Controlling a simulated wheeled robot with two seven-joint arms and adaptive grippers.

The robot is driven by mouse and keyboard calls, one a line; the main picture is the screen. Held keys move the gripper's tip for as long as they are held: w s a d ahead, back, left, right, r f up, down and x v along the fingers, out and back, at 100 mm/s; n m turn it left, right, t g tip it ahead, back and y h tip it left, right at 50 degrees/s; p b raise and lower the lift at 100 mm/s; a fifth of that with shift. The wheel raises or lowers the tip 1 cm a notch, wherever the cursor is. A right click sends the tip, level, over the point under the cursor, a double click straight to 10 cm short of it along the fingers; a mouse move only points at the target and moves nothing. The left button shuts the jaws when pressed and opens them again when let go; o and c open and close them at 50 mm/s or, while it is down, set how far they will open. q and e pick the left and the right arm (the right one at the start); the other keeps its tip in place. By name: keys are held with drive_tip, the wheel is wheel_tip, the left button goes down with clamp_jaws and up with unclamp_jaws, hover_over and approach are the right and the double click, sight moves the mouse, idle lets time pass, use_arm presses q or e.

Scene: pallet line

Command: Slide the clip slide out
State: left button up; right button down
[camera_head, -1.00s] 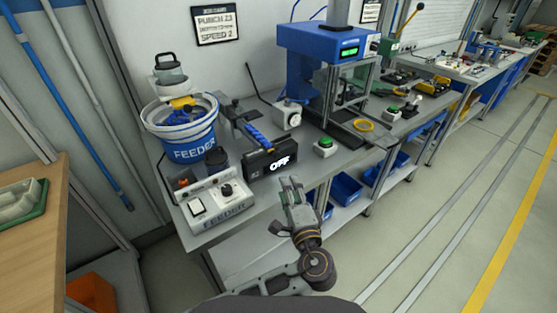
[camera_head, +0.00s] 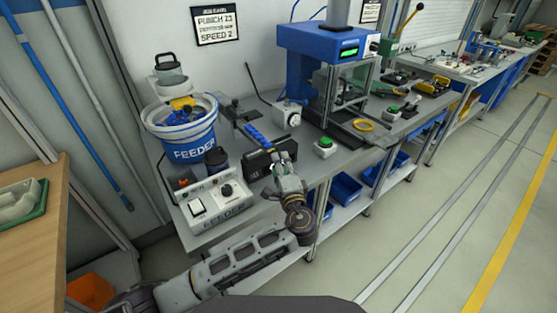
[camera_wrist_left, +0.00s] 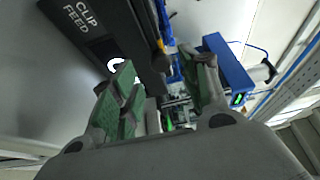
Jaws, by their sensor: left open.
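The black clip feed box (camera_head: 260,162) stands on the grey bench; it also shows in the left wrist view (camera_wrist_left: 92,32) with its "CLIP FEED" lettering. In the left wrist view, blue parts (camera_wrist_left: 172,66) show beyond the box edge, between my fingers. My left gripper (camera_head: 283,160) is open and empty at the right front of the box, hiding its display in the head view. Its green-padded fingers frame the box's edge in the left wrist view (camera_wrist_left: 162,84); contact cannot be told.
The feeder bucket (camera_head: 190,150) and feeder control box (camera_head: 214,205) stand to the left. A green button (camera_head: 325,143) and the blue press (camera_head: 300,50) are to the right. Blue bins (camera_head: 346,188) sit on the lower shelf.

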sight(263, 155)
use_arm(q)
drive_tip(key=shift+x, duration=1.6)
clamp_jaws()
